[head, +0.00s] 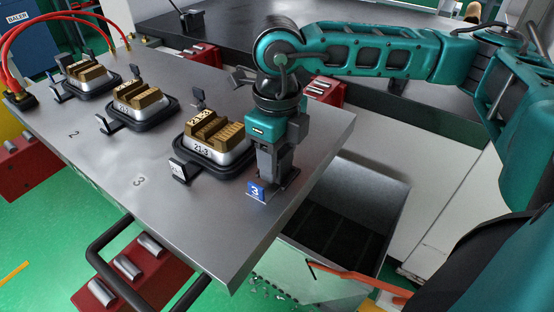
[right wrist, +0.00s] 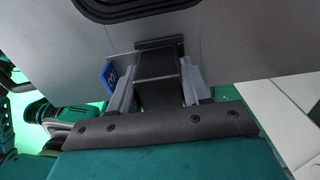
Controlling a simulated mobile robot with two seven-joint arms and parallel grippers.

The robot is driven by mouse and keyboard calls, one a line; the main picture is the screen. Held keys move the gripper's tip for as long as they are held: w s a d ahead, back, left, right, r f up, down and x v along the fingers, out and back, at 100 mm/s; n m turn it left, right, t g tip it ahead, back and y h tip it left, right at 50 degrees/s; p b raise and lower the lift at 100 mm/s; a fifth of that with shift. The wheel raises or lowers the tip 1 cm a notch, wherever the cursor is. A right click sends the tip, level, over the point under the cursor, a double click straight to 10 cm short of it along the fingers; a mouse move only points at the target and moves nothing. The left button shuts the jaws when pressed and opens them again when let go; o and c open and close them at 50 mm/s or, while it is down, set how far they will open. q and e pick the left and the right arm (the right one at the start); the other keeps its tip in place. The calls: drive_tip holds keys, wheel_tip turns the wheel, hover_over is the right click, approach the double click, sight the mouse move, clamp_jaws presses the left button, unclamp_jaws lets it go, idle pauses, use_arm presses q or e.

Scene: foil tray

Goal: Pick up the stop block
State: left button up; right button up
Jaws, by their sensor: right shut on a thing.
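My right gripper (head: 274,172) points down at the grey table's (head: 200,235) right part, just behind a small blue "3" sign (head: 256,191). In the right wrist view, my right gripper (right wrist: 158,90) has its two grey fingers on either side of a dark block, the stop block (right wrist: 157,68), and is shut on it. The block's far end shows as a dark bar close to the table surface; I cannot tell whether it touches. In the head view the fingers hide most of the block. The blue sign also shows left of the fingers (right wrist: 109,75). My left gripper is not in view.
A black-based tray (head: 212,148) marked 21-3 with gold blocks stands just left of my right gripper. Two similar trays (head: 142,108) (head: 87,77) stand further back left. An open grey bin (head: 385,190) is below the table's right edge. Red cables (head: 60,18) arch at far left.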

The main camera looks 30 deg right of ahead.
clamp_jaws()
drive_tip(key=shift+r, duration=0.2)
